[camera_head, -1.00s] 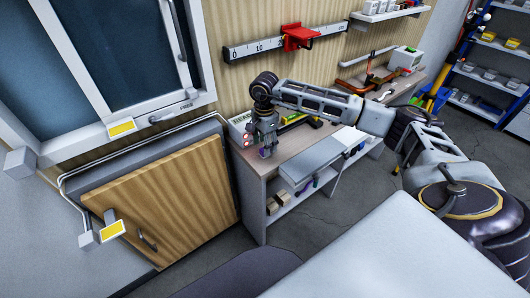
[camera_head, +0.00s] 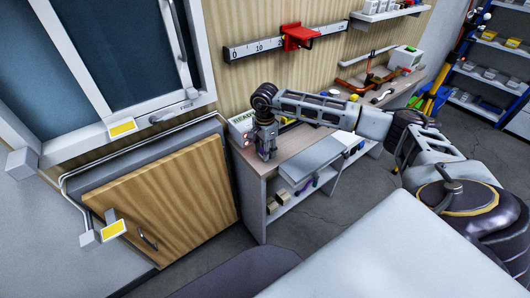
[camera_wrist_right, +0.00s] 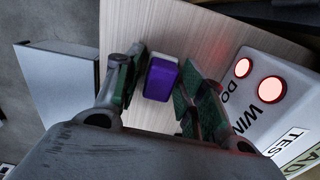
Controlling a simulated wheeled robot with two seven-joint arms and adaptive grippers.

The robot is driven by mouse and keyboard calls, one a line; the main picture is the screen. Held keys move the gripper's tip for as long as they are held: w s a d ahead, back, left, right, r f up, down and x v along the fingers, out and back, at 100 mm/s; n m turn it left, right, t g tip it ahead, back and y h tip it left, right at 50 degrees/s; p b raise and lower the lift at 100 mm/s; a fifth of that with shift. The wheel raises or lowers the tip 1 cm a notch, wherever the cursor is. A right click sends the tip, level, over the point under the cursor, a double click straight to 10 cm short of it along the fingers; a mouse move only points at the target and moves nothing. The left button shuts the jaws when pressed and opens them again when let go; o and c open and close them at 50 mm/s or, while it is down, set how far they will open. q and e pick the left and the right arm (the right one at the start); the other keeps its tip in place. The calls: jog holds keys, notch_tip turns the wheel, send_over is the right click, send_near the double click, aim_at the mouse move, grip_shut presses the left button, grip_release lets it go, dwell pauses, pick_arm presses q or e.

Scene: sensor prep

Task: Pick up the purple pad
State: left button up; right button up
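The purple pad (camera_wrist_right: 161,80) is a small block, purple with a white side, in the right wrist view. It sits between the two fingers of my right gripper (camera_wrist_right: 158,88), over the pale wood bench top (camera_wrist_right: 205,45). The fingers are open, with a gap visible on the right side of the pad; the left finger is very close to it. In the head view my right gripper (camera_head: 266,154) points down at the left end of the bench, and the pad is hard to make out there. My left gripper is not in either view.
A white box (camera_wrist_right: 262,92) with red lights and lettering stands right beside the right finger in the wrist view. A grey panel (camera_head: 310,162) lies at the bench front. A wooden cabinet door (camera_head: 165,205) is left of the bench. Shelves (camera_head: 490,75) stand far right.

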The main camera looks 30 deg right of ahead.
jog(key=c, duration=0.5)
jog(key=shift+c, duration=0.3)
notch_tip(320, 180, up, 8)
jog(key=shift+r+b, duration=0.25)
jog(key=shift+b, duration=0.05)
jog(key=shift+r, duration=0.75)
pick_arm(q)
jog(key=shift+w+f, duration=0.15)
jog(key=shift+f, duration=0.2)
pick_arm(e)
jog(key=shift+o, duration=1.2)
jog(key=shift+c, duration=1.1)
